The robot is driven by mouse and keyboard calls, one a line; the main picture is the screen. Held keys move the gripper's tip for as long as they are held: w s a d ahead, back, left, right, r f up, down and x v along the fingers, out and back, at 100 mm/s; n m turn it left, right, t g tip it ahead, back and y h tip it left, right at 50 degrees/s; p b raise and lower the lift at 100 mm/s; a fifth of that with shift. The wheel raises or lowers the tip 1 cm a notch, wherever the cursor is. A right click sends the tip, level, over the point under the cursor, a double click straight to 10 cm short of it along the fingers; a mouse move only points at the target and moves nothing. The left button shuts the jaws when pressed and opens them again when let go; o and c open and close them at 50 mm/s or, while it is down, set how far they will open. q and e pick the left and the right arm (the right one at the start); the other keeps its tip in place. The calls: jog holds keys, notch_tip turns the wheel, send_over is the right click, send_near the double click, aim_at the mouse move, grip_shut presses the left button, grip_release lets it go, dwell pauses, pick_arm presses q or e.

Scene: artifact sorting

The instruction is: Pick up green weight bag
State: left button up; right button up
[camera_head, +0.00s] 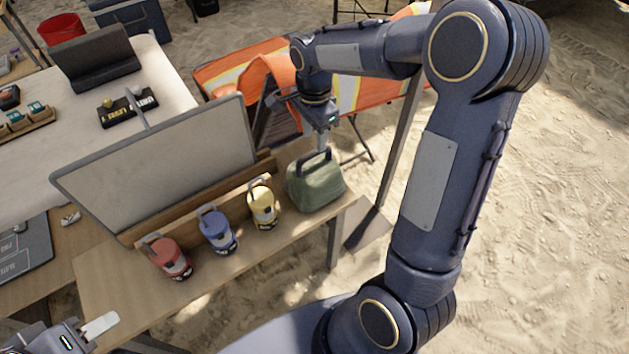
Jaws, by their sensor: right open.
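The green weight bag (317,188) stands upright at the right end of the wooden table, its dark handle on top. My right gripper (321,143) points down from above, with its fingers at the bag's handle. It is open; whether a finger touches the handle cannot be told. The bag rests on the table. My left gripper (99,327) shows only partly at the lower left, well away from the bag.
Red (169,259), blue (217,232) and yellow (263,205) handled weights stand in a row left of the bag. A large framed board (160,165) stands behind them. An orange folding chair (240,68) is beyond. Open sand lies to the right.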

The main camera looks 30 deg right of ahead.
aim_at(314, 151)
notch_tip(314, 151, down, 8)
jog(key=shift+f+b, duration=0.2)
jog(key=shift+b, duration=0.5)
grip_shut()
jog(key=shift+r, duration=0.1)
dwell(0.9)
jog(key=shift+w+r, duration=0.1)
